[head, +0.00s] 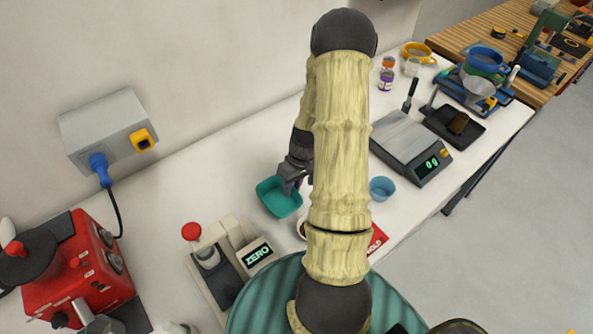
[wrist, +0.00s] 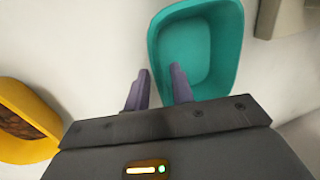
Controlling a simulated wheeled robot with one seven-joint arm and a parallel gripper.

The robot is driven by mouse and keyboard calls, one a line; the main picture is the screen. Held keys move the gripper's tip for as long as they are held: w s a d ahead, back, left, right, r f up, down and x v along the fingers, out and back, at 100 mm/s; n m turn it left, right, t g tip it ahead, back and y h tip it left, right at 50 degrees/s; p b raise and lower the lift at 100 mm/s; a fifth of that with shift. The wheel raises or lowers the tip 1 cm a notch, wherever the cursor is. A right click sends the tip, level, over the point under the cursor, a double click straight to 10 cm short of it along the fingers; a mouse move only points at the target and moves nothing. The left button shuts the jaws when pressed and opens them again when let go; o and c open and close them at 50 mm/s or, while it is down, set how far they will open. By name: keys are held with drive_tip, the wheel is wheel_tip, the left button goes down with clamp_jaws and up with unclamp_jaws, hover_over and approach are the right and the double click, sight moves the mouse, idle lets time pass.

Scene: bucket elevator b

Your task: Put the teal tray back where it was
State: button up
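The teal tray (head: 279,203) is a small open tray on the white counter, left of my arm in the head view. It looks empty and also shows in the wrist view (wrist: 198,52). My gripper (head: 292,178) is low at the tray's upper right edge in the head view. In the wrist view my gripper (wrist: 159,80) has its two fingers apart, one outside the tray and one over its inside, with the tray's wall between them. A gap shows beside the wall, and I see no firm grip.
A yellow tray (wrist: 22,125) with brown contents is left in the wrist view. In the head view a ZERO-display device (head: 225,262) stands below the tray, a blue cup (head: 382,188) and a scale (head: 410,145) to the right. Clear counter lies left of the tray.

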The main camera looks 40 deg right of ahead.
drive_tip(key=b+v, duration=0.2)
drive_tip(key=v, duration=0.9)
drive_tip(key=shift+r, duration=0.25)
drive_tip(key=s+a+r+t+h, duration=0.1)
drive_tip(key=s+a+r, duration=0.2)
drive_tip(key=a, duration=0.6)
drive_tip(key=s+a+r+t+h, duration=0.1)
drive_tip(key=s+a+r, duration=0.2)
drive_tip(key=a, duration=0.7)
drive_tip(key=shift+r+t+h, duration=0.3)
drive_tip(key=shift+r, duration=0.25)
drive_tip(key=shift+s, duration=0.1)
